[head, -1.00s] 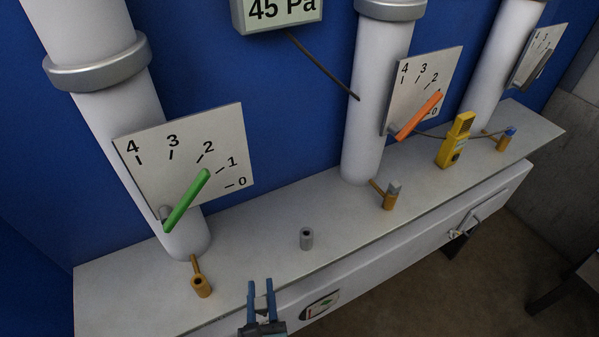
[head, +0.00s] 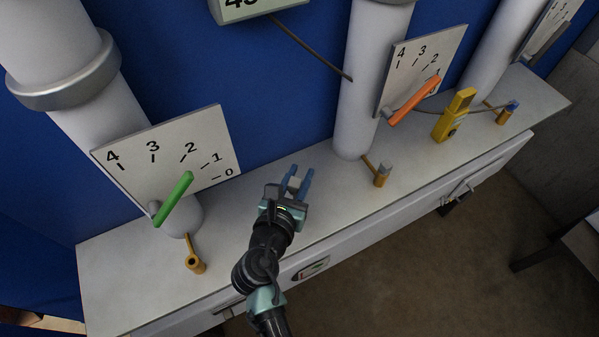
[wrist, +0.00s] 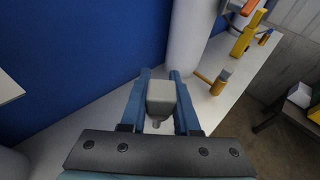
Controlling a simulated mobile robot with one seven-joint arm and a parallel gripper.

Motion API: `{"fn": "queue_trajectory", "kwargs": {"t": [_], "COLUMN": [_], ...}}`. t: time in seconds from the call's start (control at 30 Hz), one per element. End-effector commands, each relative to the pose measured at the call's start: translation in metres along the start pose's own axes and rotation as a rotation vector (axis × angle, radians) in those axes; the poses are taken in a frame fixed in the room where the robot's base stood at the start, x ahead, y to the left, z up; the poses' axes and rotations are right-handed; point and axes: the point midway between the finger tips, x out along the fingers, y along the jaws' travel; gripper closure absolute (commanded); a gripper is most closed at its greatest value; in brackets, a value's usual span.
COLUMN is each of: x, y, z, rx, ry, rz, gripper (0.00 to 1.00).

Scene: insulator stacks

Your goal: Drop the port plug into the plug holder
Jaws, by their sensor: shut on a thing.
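My gripper (head: 297,180) is shut on the port plug (head: 294,184), a small light grey piece held between the blue fingers. In the wrist view the plug (wrist: 162,97) shows as a pale block between the fingertips (wrist: 160,85). The gripper is over the white ledge, its fingers pointing toward the blue wall. The plug holder, a short grey hollow cylinder that stood on the ledge in the earlier head view, is not visible now; my gripper and arm cover that part of the ledge. I cannot tell how far the plug is from it.
The ledge (head: 130,285) carries a brass port with an open end (head: 195,265) at left, a grey-capped port (head: 382,175), a yellow meter (head: 455,115) and a blue-capped port (head: 507,112). White pipes, a green lever (head: 174,199) and an orange lever (head: 414,101) stand behind.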

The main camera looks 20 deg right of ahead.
Motion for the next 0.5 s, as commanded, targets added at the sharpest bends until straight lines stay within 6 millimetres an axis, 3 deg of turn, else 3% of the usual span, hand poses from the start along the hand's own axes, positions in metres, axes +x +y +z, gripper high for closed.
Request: {"fn": "queue_trajectory", "kwargs": {"t": [0.13, 0.5], "x": [-0.002, 0.01], "y": [0.0, 0.0], "z": [0.002, -0.034], "rx": [-0.002, -0.002], "ry": [0.001, 0.0], "rz": [0.001, 0.001], "gripper": [1.0, 1.0]}}
